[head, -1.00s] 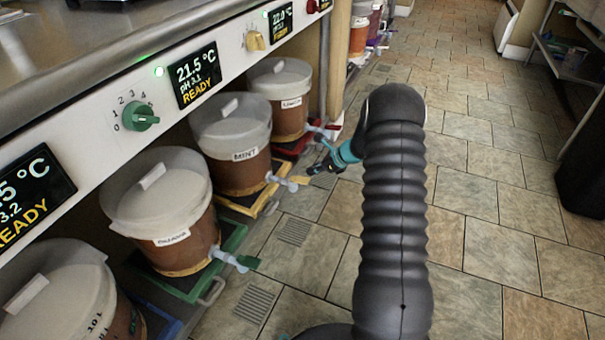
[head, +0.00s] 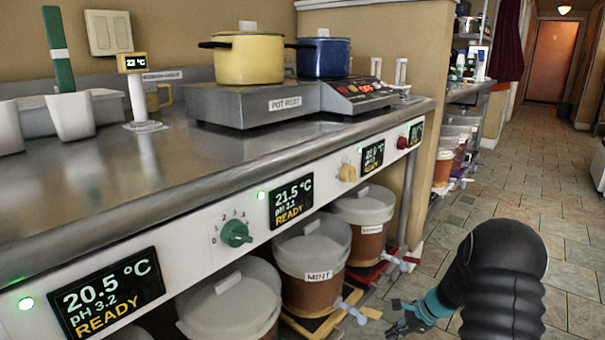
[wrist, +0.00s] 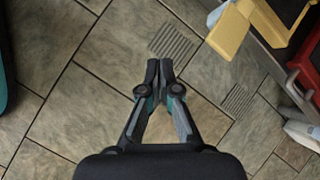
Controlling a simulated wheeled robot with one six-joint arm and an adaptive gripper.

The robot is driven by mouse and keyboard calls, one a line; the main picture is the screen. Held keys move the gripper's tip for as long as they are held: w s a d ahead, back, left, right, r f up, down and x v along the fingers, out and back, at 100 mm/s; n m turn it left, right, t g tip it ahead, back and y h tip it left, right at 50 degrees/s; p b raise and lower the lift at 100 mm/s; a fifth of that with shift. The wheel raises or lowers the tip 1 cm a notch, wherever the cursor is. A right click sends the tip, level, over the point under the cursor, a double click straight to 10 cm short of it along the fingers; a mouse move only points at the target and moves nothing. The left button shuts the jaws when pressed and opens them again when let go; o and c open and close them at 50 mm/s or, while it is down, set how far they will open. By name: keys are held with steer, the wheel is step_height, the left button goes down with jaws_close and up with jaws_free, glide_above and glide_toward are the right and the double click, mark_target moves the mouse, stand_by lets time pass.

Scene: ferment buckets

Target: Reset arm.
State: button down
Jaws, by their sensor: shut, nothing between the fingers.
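My gripper (wrist: 159,78) is shut and empty in the wrist view, with its fingertips together above the tiled floor. In the head view my gripper (head: 397,317) is low at the right, just right of the tap of the bucket labelled MINT (head: 314,262). Part of it is cut off by the lower frame edge.
A steel counter (head: 190,170) holds a yellow pot (head: 249,60) and a blue pot (head: 323,58) on a hot plate. Buckets stand under it on coloured trays, including a red one (wrist: 297,76). A green knob (head: 236,233) sticks out. Tiled floor (head: 565,225) is open at right.

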steer(key=s+a+r+n+t+h+p, duration=0.1)
steer(key=s+a+r+n+h+p, duration=0.1)
steer(key=s+r+n, duration=0.4)
steer(key=s+a+r+n+t+h+p, duration=0.1)
steer(key=s+a+r+n, duration=0.4)
steer(key=s+r, duration=1)
steer(key=s+a+r+n+t+h+p, duration=0.1)
steer(key=s+a+r+n+h+p, duration=0.2)
steer(key=s+r+n, duration=0.3)
steer(key=s+r, duration=0.5)
steer(key=r, duration=0.5)
steer(key=shift+s+a+r+n, duration=0.2)
steer(key=shift+a+r+n, duration=0.05)
steer(key=shift+a+n, duration=0.1)
stand_by(0.7)
